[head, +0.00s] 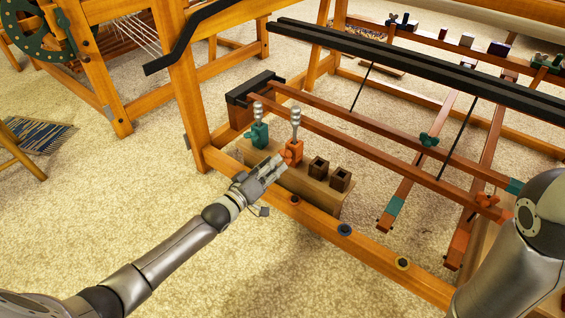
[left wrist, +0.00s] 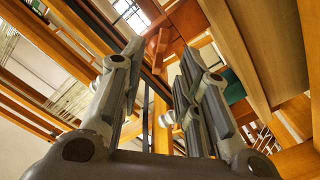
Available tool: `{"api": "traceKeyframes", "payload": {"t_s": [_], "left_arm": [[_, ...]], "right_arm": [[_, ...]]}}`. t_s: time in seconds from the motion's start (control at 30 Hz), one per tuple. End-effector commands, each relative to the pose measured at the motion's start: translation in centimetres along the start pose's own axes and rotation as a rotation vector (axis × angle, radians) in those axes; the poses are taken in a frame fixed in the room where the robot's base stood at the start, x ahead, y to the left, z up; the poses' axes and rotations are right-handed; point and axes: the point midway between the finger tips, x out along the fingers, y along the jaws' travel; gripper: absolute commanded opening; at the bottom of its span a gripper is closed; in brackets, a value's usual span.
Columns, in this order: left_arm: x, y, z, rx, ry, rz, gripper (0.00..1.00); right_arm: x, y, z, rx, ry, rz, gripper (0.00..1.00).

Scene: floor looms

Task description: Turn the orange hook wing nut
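My left gripper (head: 273,168) reaches in from the left, its tips close to an orange piece (head: 294,151) with a silver ribbed handle above it, at a wooden block. In the left wrist view the gripper (left wrist: 162,65) has its fingers apart, with an orange winged shape (left wrist: 156,48) at and beyond the tips; I cannot tell whether they touch. Another orange wing-shaped nut (head: 487,199) sits on a red-brown bar at the right, away from my left gripper. My right arm shows at the right edge; its gripper is out of view.
A teal piece with a silver handle (head: 260,134) stands left of the orange one. Two dark square sockets (head: 318,167) are right of it on the block. A teal wing nut (head: 429,140) is on the bars. Loom beams surround the gripper; carpet lies front left.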

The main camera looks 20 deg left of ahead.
Motion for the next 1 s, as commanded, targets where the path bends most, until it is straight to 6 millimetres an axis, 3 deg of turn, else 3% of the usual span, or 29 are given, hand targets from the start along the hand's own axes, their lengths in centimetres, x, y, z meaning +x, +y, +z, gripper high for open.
{"api": "traceKeyframes", "payload": {"t_s": [0.13,0.33,0.73,1.0], "left_arm": [[2.1,-0.2,0.2,0.001,0.002,0.001,0.30],[4.0,-0.1,0.1,0.000,0.001,0.001,0.30],[4.7,0.0,0.0,0.000,0.000,0.000,0.30],[4.7,0.0,0.0,0.000,0.000,0.000,0.00]], "right_arm": [[0.3,-0.5,-1.5,-0.005,0.040,-0.014,0.00],[-0.8,-0.7,-1.7,-0.005,0.037,-0.014,0.00],[-1.0,-0.7,-1.8,-0.005,0.037,-0.014,0.00],[-1.0,-0.7,-1.8,-0.005,0.038,-0.015,0.00]]}}
